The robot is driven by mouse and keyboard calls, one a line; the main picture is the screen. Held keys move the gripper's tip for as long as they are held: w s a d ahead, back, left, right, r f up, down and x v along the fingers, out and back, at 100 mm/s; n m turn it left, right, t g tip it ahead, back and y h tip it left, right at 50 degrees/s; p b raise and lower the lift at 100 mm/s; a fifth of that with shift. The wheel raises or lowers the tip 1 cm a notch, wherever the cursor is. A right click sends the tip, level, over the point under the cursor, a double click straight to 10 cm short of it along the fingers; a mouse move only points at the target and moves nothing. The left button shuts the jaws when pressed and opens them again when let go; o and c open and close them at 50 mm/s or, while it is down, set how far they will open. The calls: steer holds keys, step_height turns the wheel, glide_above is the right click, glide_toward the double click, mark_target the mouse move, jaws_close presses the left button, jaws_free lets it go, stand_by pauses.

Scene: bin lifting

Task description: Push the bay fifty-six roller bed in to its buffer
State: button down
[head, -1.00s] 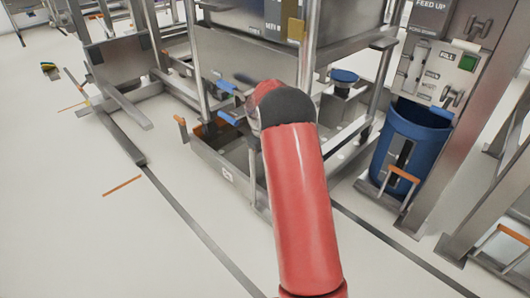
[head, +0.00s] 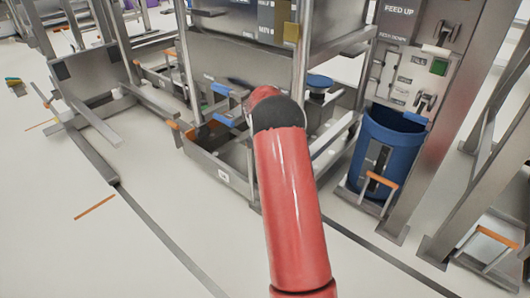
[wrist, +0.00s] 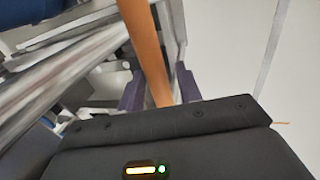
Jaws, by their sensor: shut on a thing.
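A low grey roller bed (head: 205,155) with a small label too tiny to read sits at the base of the central metal frame in the head view. I cannot confirm its bay number. My red arm covers its right part. My gripper is hidden behind the arm in the head view. In the wrist view my gripper (wrist: 160,92) has its two purple fingers on either side of an orange handle bar (wrist: 147,50), shut on it. The handle's join to the bed is not clear.
A blue bin (head: 384,155) stands at right beside a post with a control panel (head: 415,70). Another metal frame (head: 85,75) stands at left. Open pale floor (head: 60,240) lies at front left, with a dark line (head: 165,240) across it.

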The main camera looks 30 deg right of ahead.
steer(key=c, duration=1.4)
jaws_free()
steer(key=a, duration=0.3)
steer(key=shift+s+f, duration=0.2)
steer(key=shift+f, duration=0.05)
steer(key=shift+o, duration=1.2)
steer(key=shift+a, duration=0.15)
steer(key=v, duration=0.7)
steer(key=shift+r, duration=0.45)
steer(key=shift+w, duration=0.1)
steer(key=shift+c, duration=0.2)
